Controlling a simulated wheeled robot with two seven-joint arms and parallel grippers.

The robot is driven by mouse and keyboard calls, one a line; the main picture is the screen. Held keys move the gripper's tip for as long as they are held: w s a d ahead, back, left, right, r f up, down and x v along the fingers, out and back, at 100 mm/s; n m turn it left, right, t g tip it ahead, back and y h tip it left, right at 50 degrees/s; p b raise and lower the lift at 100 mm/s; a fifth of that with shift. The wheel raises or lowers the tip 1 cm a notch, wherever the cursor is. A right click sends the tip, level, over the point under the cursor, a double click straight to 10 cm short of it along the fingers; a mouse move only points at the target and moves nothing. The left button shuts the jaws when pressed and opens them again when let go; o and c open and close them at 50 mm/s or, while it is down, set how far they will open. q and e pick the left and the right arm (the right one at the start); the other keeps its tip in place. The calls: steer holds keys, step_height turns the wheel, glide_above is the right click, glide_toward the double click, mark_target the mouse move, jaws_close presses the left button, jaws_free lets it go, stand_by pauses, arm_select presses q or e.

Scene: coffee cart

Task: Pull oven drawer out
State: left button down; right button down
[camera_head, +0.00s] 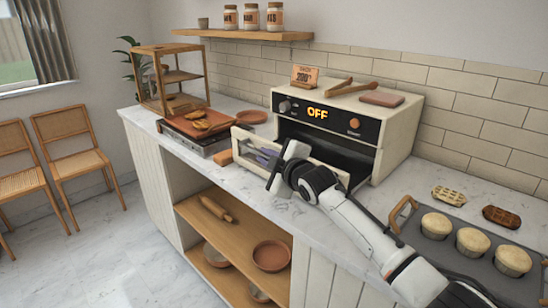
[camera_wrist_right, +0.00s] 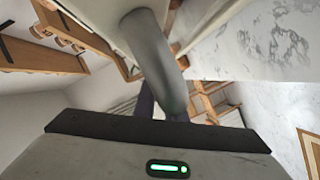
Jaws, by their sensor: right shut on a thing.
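The oven (camera_head: 405,115) is a cream box on the counter with a black panel reading OFF. Its drawer (camera_head: 243,138) has a pale front that stands out from the dark oven opening, so it is at least partly open. My right gripper (camera_head: 280,168) is at the drawer front and shut on the drawer handle. The handle is mostly hidden by the gripper in the head view. In the right wrist view a thick grey curved bar, the handle (camera_wrist_right: 158,55), runs down towards the gripper. My left gripper is not in view.
A muffin tray (camera_head: 455,245) lies right of my right arm, with two waffles behind it. A grill with an orange-brown tray (camera_head: 175,122) stands left of the oven. Wooden tongs and a sign sit on the oven. Below the counter are open shelves (camera_head: 240,232).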

steer(key=shift+d, duration=0.1)
steer(key=c, duration=2.1)
jaws_free()
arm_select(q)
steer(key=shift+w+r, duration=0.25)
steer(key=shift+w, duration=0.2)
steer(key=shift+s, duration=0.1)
arm_select(e)
steer(key=shift+s+d, duration=0.15)
steer(key=shift+s, duration=0.3)
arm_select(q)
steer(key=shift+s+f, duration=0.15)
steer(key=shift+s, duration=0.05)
arm_select(e)
steer(key=v, duration=0.9)
steer(key=shift+s+r, duration=0.15)
